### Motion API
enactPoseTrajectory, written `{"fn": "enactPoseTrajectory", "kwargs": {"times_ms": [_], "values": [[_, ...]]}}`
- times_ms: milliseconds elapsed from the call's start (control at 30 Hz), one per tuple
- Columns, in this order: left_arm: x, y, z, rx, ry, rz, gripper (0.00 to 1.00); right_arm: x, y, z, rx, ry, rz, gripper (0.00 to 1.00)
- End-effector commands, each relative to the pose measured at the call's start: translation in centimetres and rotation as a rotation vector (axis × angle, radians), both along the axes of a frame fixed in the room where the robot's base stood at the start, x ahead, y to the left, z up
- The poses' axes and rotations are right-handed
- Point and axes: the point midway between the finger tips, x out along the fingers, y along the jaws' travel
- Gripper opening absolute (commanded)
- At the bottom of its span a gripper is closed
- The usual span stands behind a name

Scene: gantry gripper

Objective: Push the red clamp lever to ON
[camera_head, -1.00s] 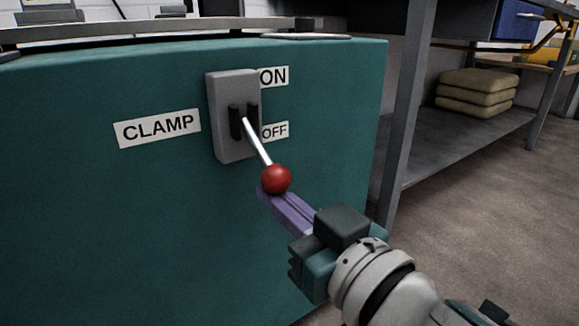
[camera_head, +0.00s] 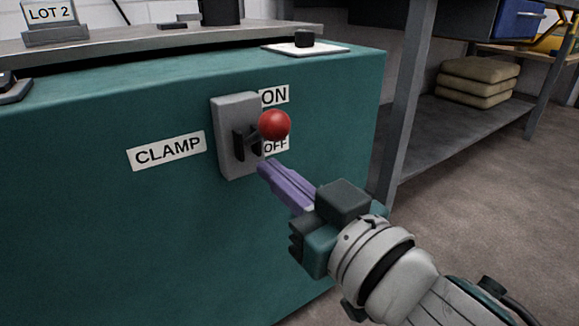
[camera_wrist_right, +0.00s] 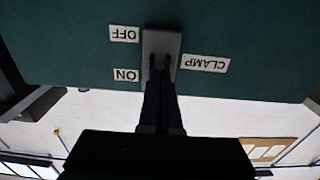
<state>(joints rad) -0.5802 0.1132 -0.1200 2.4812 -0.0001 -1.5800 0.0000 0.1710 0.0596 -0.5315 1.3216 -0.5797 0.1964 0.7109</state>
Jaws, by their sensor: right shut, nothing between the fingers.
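The clamp lever's red ball (camera_head: 275,125) stands out from the grey switch plate (camera_head: 229,112) on the green cabinet, level with the gap between the ON label (camera_head: 275,95) and the OFF label (camera_head: 276,145). Its shaft is mostly hidden behind the ball. My right gripper (camera_head: 265,170) is shut and empty, its purple fingers just below the ball, with a small gap between them in the picture. In the right wrist view the dark fingers (camera_wrist_right: 160,105) reach toward the plate (camera_wrist_right: 162,44), and the red ball does not show. My left gripper is not in view.
A CLAMP label (camera_head: 167,150) is left of the plate. The cabinet top (camera_head: 150,45) carries a LOT 2 sign (camera_head: 50,15) and a small black knob (camera_head: 304,38). A grey bench leg (camera_head: 405,110) and shelf with folded sacks (camera_head: 478,80) stand at the right.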

Motion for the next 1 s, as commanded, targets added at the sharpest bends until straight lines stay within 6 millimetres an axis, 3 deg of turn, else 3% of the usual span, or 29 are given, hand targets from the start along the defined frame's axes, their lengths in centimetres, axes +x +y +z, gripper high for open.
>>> {"fn": "enactPoseTrajectory", "kwargs": {"times_ms": [367, 800, 1000], "values": [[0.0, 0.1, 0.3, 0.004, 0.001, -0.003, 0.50, -1.9, -1.4, -1.1, -0.001, 0.003, -0.002, 0.00], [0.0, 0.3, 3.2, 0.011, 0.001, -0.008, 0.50, -6.9, -5.0, -1.2, 0.000, 0.003, -0.001, 0.00], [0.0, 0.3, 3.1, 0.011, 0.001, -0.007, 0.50, -7.2, -5.2, -1.3, -0.001, -0.001, -0.001, 0.00]]}}
